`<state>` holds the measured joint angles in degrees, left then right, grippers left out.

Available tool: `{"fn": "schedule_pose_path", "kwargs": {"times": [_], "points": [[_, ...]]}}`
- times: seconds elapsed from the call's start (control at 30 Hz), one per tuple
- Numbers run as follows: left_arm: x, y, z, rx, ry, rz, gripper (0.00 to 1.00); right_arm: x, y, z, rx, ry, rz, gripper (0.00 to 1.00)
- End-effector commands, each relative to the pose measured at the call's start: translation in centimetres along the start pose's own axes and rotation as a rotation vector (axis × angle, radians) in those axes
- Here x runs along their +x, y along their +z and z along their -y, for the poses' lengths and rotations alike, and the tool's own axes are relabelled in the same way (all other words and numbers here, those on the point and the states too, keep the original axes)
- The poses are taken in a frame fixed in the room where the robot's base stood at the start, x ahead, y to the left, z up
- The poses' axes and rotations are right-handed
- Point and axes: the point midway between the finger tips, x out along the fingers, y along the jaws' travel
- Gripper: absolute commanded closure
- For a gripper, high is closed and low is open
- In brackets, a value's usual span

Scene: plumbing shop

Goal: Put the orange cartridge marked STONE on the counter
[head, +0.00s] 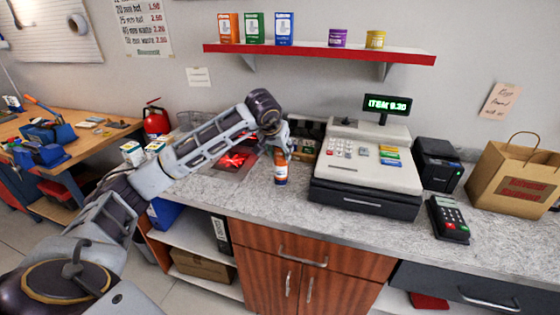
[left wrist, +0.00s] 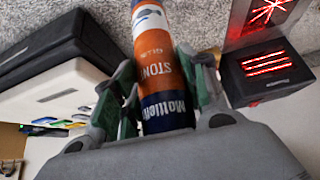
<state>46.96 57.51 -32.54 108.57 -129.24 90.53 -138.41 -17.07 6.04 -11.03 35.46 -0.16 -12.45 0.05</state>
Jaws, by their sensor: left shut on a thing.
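The orange cartridge (head: 280,167) has a white and blue band and stands upright at the counter, left of the cash register. In the left wrist view the cartridge (left wrist: 162,75) shows the word STONE upside down, and it sits between the fingers. My left gripper (head: 284,148) is shut on its upper part. The left gripper (left wrist: 155,100) also shows in the left wrist view, with a finger on each side of the cartridge. The grey speckled counter (head: 250,205) lies under it; I cannot tell whether its base touches the surface. My right gripper is not in view.
The cash register (head: 366,165) stands close on the right, with a card terminal (head: 449,219) and paper bag (head: 514,178) beyond. A scanner with red lines (left wrist: 265,72) is near the cartridge. Counter in front of the cartridge is clear. A red-edged shelf (head: 320,53) hangs above.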

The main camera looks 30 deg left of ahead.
Motion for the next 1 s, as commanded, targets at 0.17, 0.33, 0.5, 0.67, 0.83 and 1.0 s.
{"fn": "schedule_pose_path", "kwargs": {"times": [0.17,0.33,0.5,0.67,0.83,1.0], "points": [[-0.1,-0.1,0.0,0.000,0.001,-0.003,0.96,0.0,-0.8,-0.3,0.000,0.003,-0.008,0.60],[0.3,0.2,0.0,0.000,0.001,-0.001,0.96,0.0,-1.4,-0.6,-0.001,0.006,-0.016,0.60],[1.4,1.0,-0.1,0.001,0.001,0.002,0.96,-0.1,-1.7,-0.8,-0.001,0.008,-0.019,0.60],[2.6,1.7,-0.1,0.001,0.002,0.000,0.96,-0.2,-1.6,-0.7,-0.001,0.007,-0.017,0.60],[3.3,2.1,-0.1,0.000,0.001,-0.001,0.96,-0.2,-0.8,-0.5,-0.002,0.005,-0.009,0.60],[3.4,2.1,-0.1,0.000,0.001,-0.003,0.96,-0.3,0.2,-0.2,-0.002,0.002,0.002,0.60]]}}
